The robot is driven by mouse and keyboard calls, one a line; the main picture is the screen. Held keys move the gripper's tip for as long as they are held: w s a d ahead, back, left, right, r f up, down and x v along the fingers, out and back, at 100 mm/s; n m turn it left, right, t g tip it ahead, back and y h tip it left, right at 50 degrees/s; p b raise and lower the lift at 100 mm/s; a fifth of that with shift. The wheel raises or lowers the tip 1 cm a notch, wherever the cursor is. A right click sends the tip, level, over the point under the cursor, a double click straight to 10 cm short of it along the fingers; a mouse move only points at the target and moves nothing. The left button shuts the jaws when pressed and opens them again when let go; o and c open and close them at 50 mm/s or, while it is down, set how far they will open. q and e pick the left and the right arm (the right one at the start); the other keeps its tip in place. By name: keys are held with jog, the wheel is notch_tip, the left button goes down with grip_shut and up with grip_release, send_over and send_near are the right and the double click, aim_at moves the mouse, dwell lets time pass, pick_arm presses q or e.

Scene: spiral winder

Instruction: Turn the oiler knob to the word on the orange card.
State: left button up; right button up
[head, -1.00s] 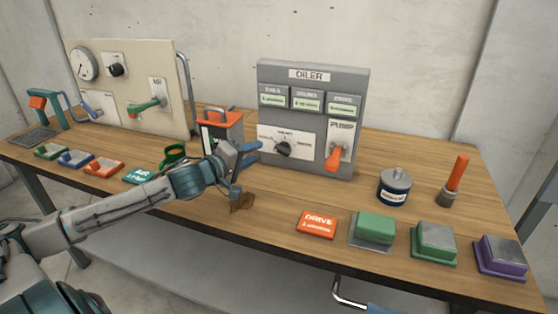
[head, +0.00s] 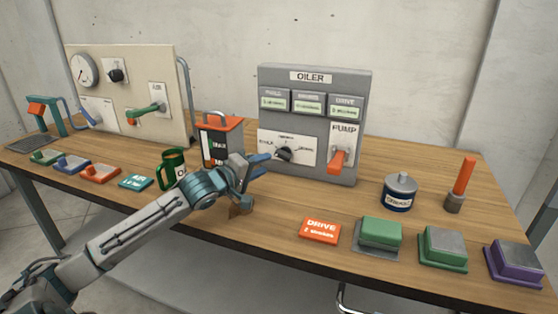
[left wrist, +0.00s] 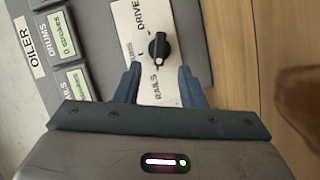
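The orange card (head: 320,230) lies on the bench and reads DRIVE, with a smaller line about strokes. The grey OILER panel (head: 310,115) stands behind it. Its black knob (head: 285,155) sits on a white plate (head: 306,150); in the left wrist view the knob (left wrist: 158,47) is ringed by RAILS, DRUMS and DRIVE. Which word it points to is unclear. My left gripper (head: 262,165) is in front of the panel. In the left wrist view its open fingers (left wrist: 160,70) frame the knob's lower side, apart from it. My right gripper is out of view.
An orange PUMP lever (head: 337,161) is right of the knob. An orange-topped box (head: 220,135) and green mug (head: 173,168) stand near my left arm. A dark tin (head: 399,191) and several coloured blocks (head: 443,248) are at right. Bench between card and panel is clear.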

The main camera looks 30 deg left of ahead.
aim_at(281, 157)
pick_arm(q)
jog(key=shift+w+d+f, duration=0.15)
jog(key=shift+w+d, duration=0.05)
jog(key=shift+w, duration=1.05)
jog(key=shift+w+d+f, duration=0.15)
jog(key=shift+w, duration=1.1)
jog(key=shift+w+d+f, duration=0.15)
jog(key=shift+w+d, duration=0.05)
jog(key=shift+w, duration=1.05)
grip_shut()
